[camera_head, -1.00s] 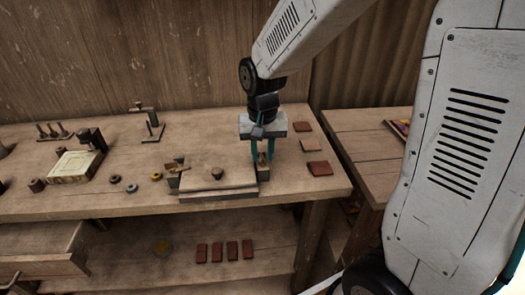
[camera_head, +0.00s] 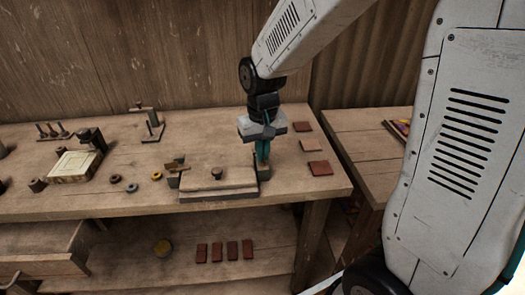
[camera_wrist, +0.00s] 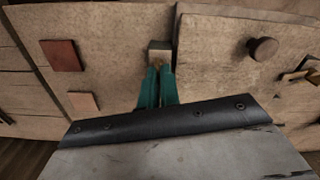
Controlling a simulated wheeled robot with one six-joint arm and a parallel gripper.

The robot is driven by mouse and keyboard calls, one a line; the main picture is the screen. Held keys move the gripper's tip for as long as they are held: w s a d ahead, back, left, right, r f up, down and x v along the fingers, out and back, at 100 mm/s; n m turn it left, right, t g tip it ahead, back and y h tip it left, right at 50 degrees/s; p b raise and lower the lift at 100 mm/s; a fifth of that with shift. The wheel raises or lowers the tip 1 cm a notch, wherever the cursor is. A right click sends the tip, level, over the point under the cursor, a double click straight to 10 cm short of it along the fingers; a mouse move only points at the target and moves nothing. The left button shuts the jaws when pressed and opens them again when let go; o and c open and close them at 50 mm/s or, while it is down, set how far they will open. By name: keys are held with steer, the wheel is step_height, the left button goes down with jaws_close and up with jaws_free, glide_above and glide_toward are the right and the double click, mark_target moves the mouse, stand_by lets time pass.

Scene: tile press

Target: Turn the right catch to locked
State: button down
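The tile press (camera_head: 220,180) is a flat wooden plate with a round knob (camera_head: 216,173) on top, near the table's front edge. The plate and knob (camera_wrist: 262,50) also show in the wrist view. The right catch (camera_head: 265,172) is a small block at the plate's right side; in the wrist view its block (camera_wrist: 159,46) sits just beyond my fingertips. My gripper (camera_head: 262,160) points down over it, its teal fingers (camera_wrist: 158,72) close together with a bit of brass-coloured lever between the tips. The fingers hide most of the lever. The left catch (camera_head: 177,167) has a brass lever.
Red-brown tiles (camera_head: 320,168) lie right of the press, and one (camera_wrist: 62,55) shows in the wrist view. Rings (camera_head: 132,188), a pale yellow box (camera_head: 75,166) and a small stand (camera_head: 150,122) are to the left. Several tiles (camera_head: 232,250) are on the lower shelf.

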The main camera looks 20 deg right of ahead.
steer(key=n, duration=0.6)
steer(key=shift+n, duration=0.3)
steer(key=n, duration=0.5)
steer(key=shift+n, duration=0.3)
steer(key=c, duration=1.6)
jaws_free()
steer(key=shift+r, duration=0.1)
step_height(320, 180, up, 8)
steer(key=shift+d+f, duration=0.1)
